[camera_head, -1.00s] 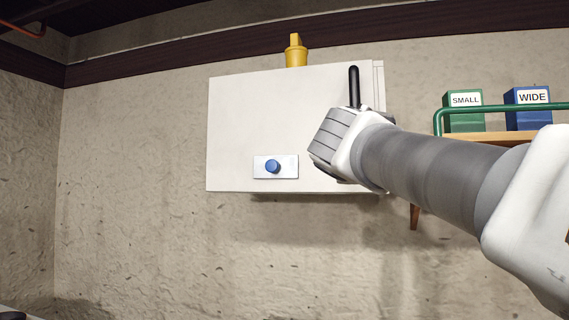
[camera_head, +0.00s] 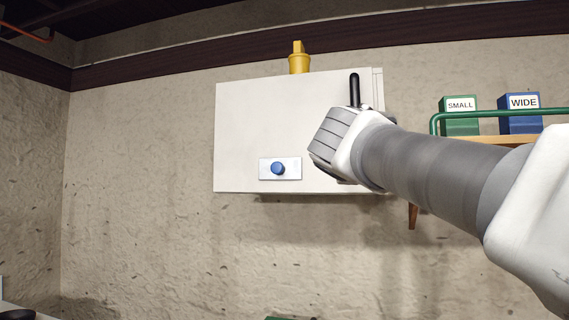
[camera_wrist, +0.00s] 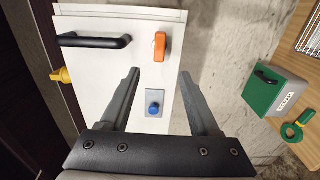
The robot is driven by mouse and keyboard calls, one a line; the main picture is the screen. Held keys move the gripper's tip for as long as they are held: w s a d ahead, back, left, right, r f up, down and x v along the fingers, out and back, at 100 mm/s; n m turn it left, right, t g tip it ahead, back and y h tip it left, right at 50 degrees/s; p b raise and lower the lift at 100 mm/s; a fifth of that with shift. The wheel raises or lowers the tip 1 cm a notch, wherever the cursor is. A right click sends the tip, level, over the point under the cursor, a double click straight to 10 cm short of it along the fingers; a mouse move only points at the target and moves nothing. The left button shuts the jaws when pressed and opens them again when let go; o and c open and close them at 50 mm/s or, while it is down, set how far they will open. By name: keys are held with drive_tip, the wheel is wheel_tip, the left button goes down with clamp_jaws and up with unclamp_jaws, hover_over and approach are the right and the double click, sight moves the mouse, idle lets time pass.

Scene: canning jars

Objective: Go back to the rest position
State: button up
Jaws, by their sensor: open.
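My gripper (camera_wrist: 158,78) shows in the wrist view with its two dark fingers spread and nothing between them. It faces the front of a white wall cabinet (camera_wrist: 103,70). The cabinet (camera_head: 245,120) also shows in the head view, with my arm's wrist covering its right part. My gripper's fingers are hidden from the head view behind my wrist. The cabinet front carries a blue knob (camera_head: 278,168) on a pale plate, which shows between and beyond the fingers in the wrist view (camera_wrist: 154,108). A black bar handle (camera_wrist: 95,41) is on the cabinet.
An orange piece (camera_wrist: 160,46) is on the cabinet front. A yellow fitting (camera_head: 299,62) tops the cabinet. To its right, a wooden shelf (camera_head: 480,140) with a green rail (camera_head: 470,113) holds a green SMALL box (camera_head: 460,124) and a blue WIDE box (camera_head: 520,125). Bare wall lies left.

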drive_tip(key=s+f+m+g+y+p, duration=0.2)
drive_tip(key=s+f+m+g+p, duration=0.3)
drive_tip(key=s+f, duration=0.8)
drive_tip(key=s+f+m+g+y+p, duration=0.3)
drive_tip(key=s+f+m, duration=0.6)
drive_tip(key=f, duration=0.9)
drive_tip(key=s+g+p, duration=0.2)
drive_tip(key=s+g, duration=0.1)
drive_tip(key=shift+s+a+f+g+y+p, duration=0.25)
drive_tip(key=shift+s+f+g+y+p, duration=0.05)
drive_tip(key=shift+s+f+p, duration=0.1)
